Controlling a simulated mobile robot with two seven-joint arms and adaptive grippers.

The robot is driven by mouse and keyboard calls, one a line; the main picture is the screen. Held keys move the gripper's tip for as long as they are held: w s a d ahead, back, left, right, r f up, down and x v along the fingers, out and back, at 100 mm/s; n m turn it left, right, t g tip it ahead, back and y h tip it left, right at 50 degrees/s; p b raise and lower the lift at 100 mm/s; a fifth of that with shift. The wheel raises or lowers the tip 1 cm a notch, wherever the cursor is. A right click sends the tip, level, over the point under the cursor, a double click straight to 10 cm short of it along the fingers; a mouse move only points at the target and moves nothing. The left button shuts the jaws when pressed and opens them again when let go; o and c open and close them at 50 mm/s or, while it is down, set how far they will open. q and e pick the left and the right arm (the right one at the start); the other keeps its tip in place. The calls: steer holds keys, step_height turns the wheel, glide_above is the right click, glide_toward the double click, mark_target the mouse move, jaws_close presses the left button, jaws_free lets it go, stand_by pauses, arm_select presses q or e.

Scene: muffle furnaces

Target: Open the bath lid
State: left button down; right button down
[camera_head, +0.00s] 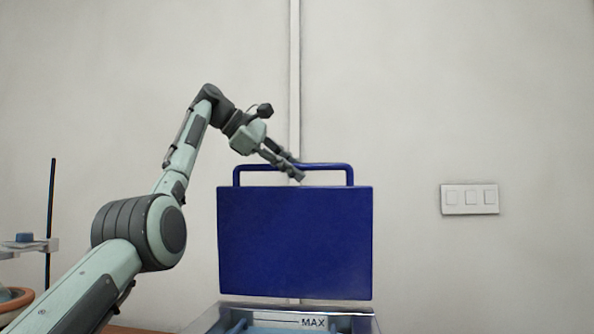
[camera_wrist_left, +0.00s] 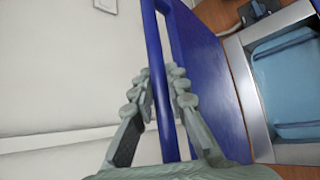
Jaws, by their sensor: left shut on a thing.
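The blue bath lid (camera_head: 295,243) stands upright, raised above the bath (camera_head: 350,322), in the head view. Its blue bar handle (camera_head: 335,167) runs along the top edge. My left gripper (camera_head: 297,170) is at the middle of this handle, with its fingers angled down to the right. In the left wrist view the fingers (camera_wrist_left: 160,88) lie on both sides of the handle (camera_wrist_left: 156,60), shut on it. The lid (camera_wrist_left: 205,75) is beside them, and the open bath with light blue inside (camera_wrist_left: 285,75) shows at the right. My right gripper is not in view.
A stand with a dark rod (camera_head: 51,215) and a brown-rimmed bowl (camera_head: 14,298) are at the left. A white switch plate (camera_head: 469,199) is on the wall at the right. The space right of the lid is clear.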

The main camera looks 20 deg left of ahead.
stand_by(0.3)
arm_select(q)
steer(key=c, duration=1.5)
jaws_free()
steer(key=v, duration=1.2)
